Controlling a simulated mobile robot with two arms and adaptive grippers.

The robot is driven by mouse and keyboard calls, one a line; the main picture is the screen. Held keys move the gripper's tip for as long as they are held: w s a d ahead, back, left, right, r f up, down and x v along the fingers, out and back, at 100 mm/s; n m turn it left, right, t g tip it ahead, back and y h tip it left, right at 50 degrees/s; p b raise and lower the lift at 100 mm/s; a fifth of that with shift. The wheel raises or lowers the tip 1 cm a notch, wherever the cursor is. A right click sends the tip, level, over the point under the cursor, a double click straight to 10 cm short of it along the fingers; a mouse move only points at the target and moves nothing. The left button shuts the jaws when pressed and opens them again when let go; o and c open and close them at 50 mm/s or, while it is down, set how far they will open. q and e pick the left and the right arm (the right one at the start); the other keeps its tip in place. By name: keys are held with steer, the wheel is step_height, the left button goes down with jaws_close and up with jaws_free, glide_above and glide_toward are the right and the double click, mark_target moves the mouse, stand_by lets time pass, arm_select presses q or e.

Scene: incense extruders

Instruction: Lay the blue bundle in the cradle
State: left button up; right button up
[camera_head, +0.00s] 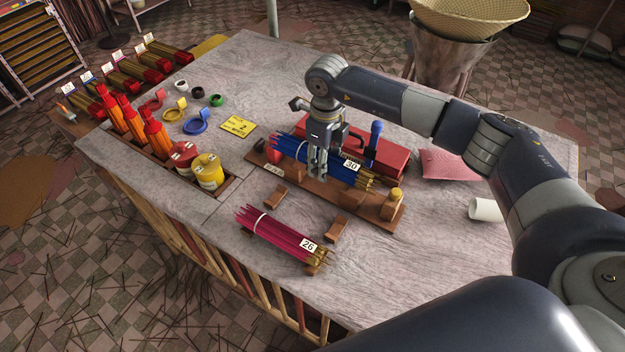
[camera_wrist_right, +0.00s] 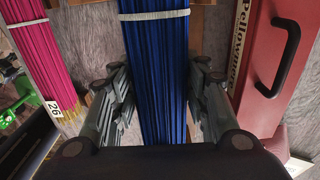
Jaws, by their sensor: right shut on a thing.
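The blue bundle (camera_head: 318,163) is a sheaf of blue sticks with a white band and a tag reading 30. It lies lengthwise over a long wooden board (camera_head: 262,160) with end blocks, which looks like the cradle. My right gripper (camera_head: 318,172) comes down from above, shut on the bundle near its middle. In the right wrist view the bundle (camera_wrist_right: 163,70) runs between the two fingers (camera_wrist_right: 160,90). I cannot tell whether the bundle touches the board's supports. My left gripper is not in view.
A pink bundle (camera_head: 278,234) tagged 26 lies in front near small wooden blocks (camera_head: 275,196). A red case (camera_head: 393,158) stands close behind the blue bundle.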

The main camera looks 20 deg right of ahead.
steer(key=shift+w+d+r, duration=0.3)
steer(key=shift+d+r, duration=0.05)
steer(key=shift+d, duration=0.2)
steer(key=shift+w+d+r, duration=0.3)
steer(key=shift+d, duration=0.2)
steer(key=shift+f+b, duration=0.5)
steer(key=shift+f, duration=0.4)
steer(key=shift+f+b, duration=1.85)
steer(key=shift+f, duration=1.4)
steer(key=o, duration=0.9)
